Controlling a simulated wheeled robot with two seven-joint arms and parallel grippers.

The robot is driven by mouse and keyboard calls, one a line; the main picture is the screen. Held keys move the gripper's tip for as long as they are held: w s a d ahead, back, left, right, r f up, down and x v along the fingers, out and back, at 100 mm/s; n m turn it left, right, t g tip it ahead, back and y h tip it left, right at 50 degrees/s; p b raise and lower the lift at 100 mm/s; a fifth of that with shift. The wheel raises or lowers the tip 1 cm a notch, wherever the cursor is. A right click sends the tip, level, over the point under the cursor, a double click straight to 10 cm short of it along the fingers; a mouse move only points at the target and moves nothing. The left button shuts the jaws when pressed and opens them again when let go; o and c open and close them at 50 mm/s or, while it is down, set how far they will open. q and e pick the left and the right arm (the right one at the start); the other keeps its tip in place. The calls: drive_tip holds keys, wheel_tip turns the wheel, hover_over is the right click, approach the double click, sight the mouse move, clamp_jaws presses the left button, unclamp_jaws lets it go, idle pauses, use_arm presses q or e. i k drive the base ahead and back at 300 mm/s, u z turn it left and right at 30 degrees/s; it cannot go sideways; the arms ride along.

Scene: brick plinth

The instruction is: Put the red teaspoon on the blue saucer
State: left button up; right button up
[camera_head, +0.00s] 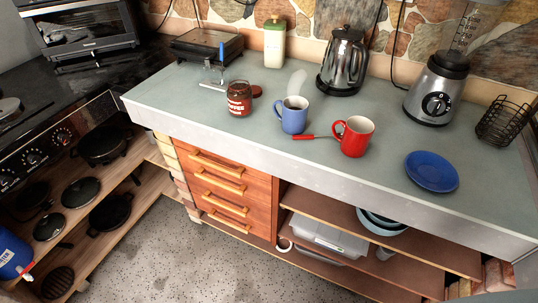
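The red teaspoon (304,137) lies on the grey counter. Its red handle shows in front of the blue mug (293,115), and its other end runs toward the red mug (355,136), close beside it; whether they touch I cannot tell. The blue saucer (432,172) lies flat and empty on the counter to the right of the red mug, near the front edge. Neither of my grippers is in view.
A jar (239,98) stands left of the mugs. A kettle (343,62), a blender (437,90) and a black wire basket (505,121) stand behind and to the right. The counter between red mug and saucer is clear. Open shelves lie below.

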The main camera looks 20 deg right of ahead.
sight(432, 178)
drive_tip(key=u, duration=0.55)
drive_tip(key=k, duration=0.7)
drive_tip(key=u, duration=0.4)
drive_tip(key=i, duration=1.55)
drive_tip(key=z, duration=1.8)
drive_tip(key=i, duration=0.6)
drive_tip(key=z, duration=0.65)
